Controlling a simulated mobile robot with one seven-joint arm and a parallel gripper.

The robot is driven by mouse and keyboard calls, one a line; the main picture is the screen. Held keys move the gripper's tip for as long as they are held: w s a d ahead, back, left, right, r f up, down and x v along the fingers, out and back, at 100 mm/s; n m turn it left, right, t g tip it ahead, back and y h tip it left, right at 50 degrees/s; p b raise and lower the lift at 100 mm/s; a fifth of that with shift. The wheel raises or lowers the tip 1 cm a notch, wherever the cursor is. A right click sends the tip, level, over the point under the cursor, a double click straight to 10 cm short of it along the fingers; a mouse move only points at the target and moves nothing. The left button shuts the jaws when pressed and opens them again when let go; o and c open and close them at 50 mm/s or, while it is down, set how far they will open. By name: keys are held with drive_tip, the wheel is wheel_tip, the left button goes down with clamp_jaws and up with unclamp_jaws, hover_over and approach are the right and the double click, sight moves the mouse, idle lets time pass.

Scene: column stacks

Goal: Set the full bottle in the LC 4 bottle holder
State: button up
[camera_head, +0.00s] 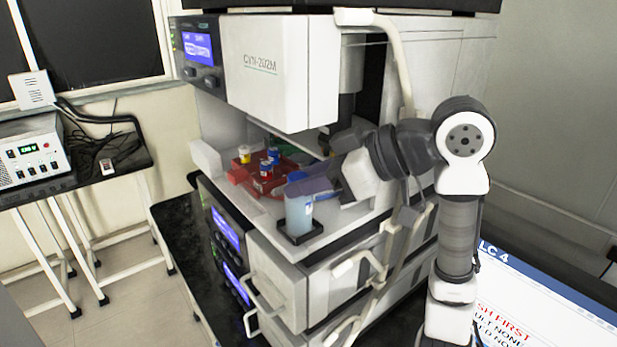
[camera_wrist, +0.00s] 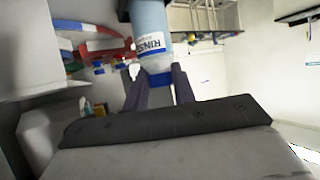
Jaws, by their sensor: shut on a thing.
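A pale blue bottle (camera_head: 299,214) stands upright at the front edge of the white shelf, its lower end within a black square holder (camera_head: 300,238). Whether its base rests on the holder's floor I cannot tell. In the wrist view the bottle (camera_wrist: 150,28) has a white label reading "RINS…" and a blue cap (camera_wrist: 160,79). My gripper (camera_head: 308,186) comes from the right over the bottle's top. Its purple fingers (camera_wrist: 160,88) are shut on the bottle at the cap end, one on each side.
A red tray (camera_head: 245,176) with several small capped bottles sits behind the holder, under the white CYN-202M unit (camera_head: 280,70). Pale tubing (camera_head: 398,60) runs down the stack's right side. A screen marked LC 4 (camera_head: 545,290) stands at lower right. A separate bench (camera_head: 110,165) is at left.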

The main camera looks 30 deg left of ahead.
idle(0.3)
drive_tip(key=o, duration=0.9)
drive_tip(key=shift+c, duration=0.2)
drive_tip(key=shift+d, duration=0.1)
drive_tip(key=b+v, duration=0.3)
drive_tip(key=v, duration=1)
drive_tip(key=shift+d+r, duration=0.15)
drive_tip(key=shift+d, duration=0.15)
